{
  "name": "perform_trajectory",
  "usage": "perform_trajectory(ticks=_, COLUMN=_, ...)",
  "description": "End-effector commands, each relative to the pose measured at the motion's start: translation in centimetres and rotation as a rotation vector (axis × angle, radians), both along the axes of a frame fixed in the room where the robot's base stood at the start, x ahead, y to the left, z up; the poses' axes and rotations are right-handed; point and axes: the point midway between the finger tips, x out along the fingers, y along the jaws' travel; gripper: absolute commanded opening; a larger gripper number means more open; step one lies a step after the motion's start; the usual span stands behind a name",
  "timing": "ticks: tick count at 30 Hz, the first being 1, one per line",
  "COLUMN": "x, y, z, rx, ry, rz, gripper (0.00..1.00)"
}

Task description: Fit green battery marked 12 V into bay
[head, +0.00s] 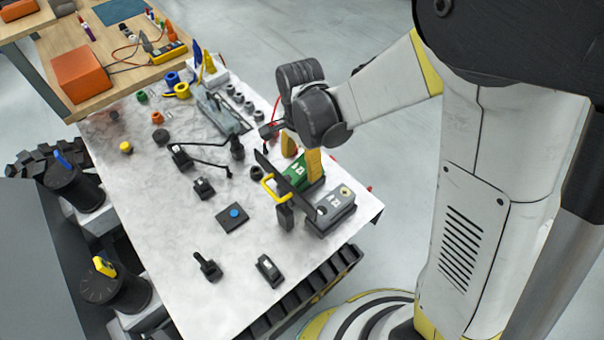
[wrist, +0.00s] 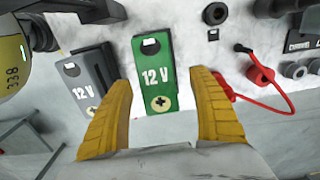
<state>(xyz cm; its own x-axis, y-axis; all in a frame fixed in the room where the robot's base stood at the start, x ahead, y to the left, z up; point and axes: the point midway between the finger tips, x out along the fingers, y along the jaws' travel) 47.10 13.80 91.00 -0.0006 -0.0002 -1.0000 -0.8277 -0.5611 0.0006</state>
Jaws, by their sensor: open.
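The green battery (wrist: 154,82), marked 12 V, shows between my two yellow fingers in the wrist view, with a gap on each side. It has a round cross-marked terminal at the near end and a dark slot at the far end. In the head view the green battery (head: 291,173) stands at the right edge of the white top, partly hidden by a dark upright panel (head: 284,184) and my fingers. My gripper (head: 302,167) is open over it; it also shows in the wrist view (wrist: 162,82). I cannot make out the bay clearly.
A grey battery (head: 331,212), also marked 12 V, stands close beside the green one. A yellow handle (head: 268,188) is on the panel. A red cable (wrist: 270,80) lies right of my fingers. Black clamps and a blue-buttoned plate (head: 233,215) sit on the white top (head: 170,240).

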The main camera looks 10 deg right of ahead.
Motion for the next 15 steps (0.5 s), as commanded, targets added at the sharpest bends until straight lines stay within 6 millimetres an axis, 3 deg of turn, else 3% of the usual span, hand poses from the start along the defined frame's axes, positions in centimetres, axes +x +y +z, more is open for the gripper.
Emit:
perform_trajectory(ticks=9, x=-0.2, y=-0.4, z=-4.6, rx=0.000, ry=0.000, rz=0.000, gripper=0.70)
perform_trajectory(ticks=15, x=-0.2, y=-0.4, z=-4.9, rx=0.001, ry=-0.001, rz=0.000, gripper=0.70)
